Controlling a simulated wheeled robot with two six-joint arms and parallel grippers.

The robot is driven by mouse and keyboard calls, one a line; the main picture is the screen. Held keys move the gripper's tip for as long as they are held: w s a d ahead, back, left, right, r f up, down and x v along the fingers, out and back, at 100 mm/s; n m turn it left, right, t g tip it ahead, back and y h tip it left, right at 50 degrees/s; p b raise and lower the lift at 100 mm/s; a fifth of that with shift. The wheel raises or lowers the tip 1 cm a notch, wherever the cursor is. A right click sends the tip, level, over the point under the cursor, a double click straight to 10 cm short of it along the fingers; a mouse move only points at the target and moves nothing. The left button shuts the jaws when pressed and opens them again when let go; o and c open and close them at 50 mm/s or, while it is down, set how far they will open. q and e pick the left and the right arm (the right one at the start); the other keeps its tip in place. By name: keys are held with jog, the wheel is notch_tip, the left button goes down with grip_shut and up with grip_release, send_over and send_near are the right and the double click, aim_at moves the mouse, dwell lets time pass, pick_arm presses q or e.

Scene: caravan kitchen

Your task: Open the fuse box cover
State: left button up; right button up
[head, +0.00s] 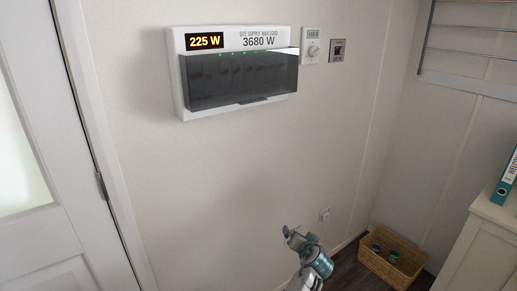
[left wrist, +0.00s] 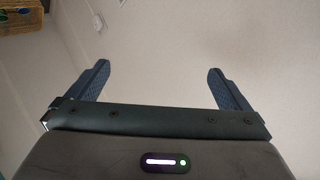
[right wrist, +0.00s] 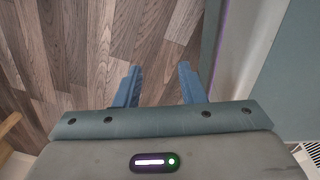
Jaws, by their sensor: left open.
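The fuse box (head: 180,45) is a white unit on the wall in the head view, with displays reading 225 W and 3680 W. Its dark see-through cover (head: 240,80) hangs down over the front, and a row of switches with small green lights shows faintly behind it. A small tab (head: 254,100) juts from the cover's lower edge. My left gripper (left wrist: 160,80) is open and empty, facing bare wall in its wrist view. My right gripper (right wrist: 160,78) has its fingers apart and empty over the wood floor. Neither gripper's fingers touch the fuse box.
A door (head: 60,200) is at left. A wicker basket (head: 385,265) stands on the floor, beside a cabinet (head: 480,235) at right. The wall below the box is clear.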

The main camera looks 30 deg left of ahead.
pick_arm(q)
notch_tip(320, 180, up, 23)
jog(key=w+a+n+y, duration=0.2)
jog(key=n+y, duration=0.2)
jog(key=s+a+r+n+g+y, duration=0.1)
jog(key=s+r+n+y, duration=0.3)
jog(key=r, duration=1.1)
jog(key=n+g+y+p, duration=0.1)
jog(key=n+g+p, duration=0.1)
jog(key=n+p, duration=0.25)
send_near(251, 99)
jog(key=x, duration=0.5)
jog(key=shift+a+b, duration=0.15)
jog(key=shift+b, duration=0.15)
jog(key=shift+w+a+f+n, duration=0.15)
jog(key=shift+w+a+n, duration=0.1)
jog(key=shift+a, duration=0.25)
pick_arm(e)
jog(key=r, duration=0.3)
jog(key=shift+s+r, duration=0.3)
jog(key=shift+r, duration=0.05)
pick_arm(q)
jog(key=c, duration=1.3)
pick_arm(e)
jog(key=shift+w+d+r, duration=0.15)
jog(key=shift+w+d, duration=0.05)
jog(key=shift+d, duration=0.25)
